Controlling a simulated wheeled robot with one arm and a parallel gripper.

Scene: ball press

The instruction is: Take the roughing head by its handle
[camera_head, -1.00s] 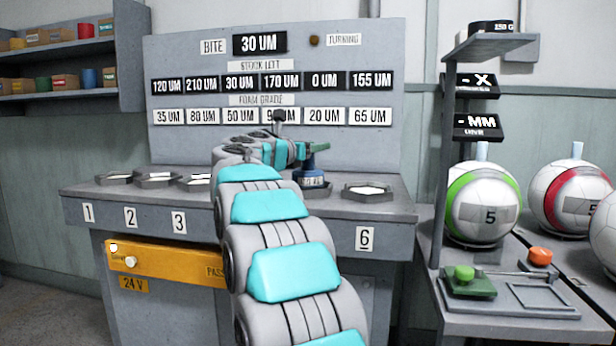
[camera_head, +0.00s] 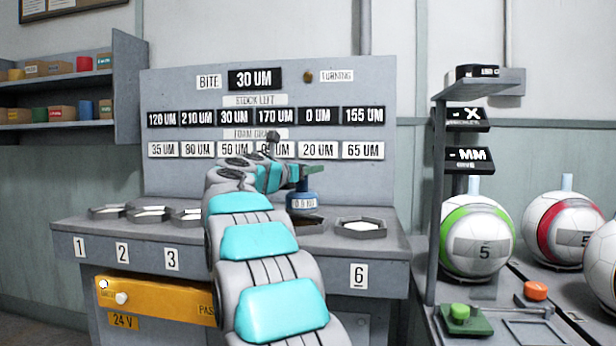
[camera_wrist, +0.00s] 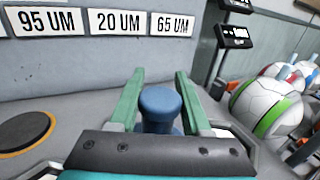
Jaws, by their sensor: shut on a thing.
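The roughing head (camera_head: 303,200) is a blue round piece with a white weight label. It hangs upright just above the fifth tray in the row, in the head view. In the wrist view its blue handle knob (camera_wrist: 160,101) stands between two green fingers. My gripper (camera_head: 304,172) is shut on the handle from the left; it also shows in the wrist view (camera_wrist: 160,76). The lower part of the head is mostly hidden in the wrist view by the gripper body.
The dark fifth tray (camera_head: 312,226) lies below the head. Tray six (camera_head: 360,228) is to its right, holding a pale pad. The grey sign board (camera_head: 380,185) stands close behind. A shelf post (camera_head: 436,200) and balls (camera_head: 477,236) are to the right.

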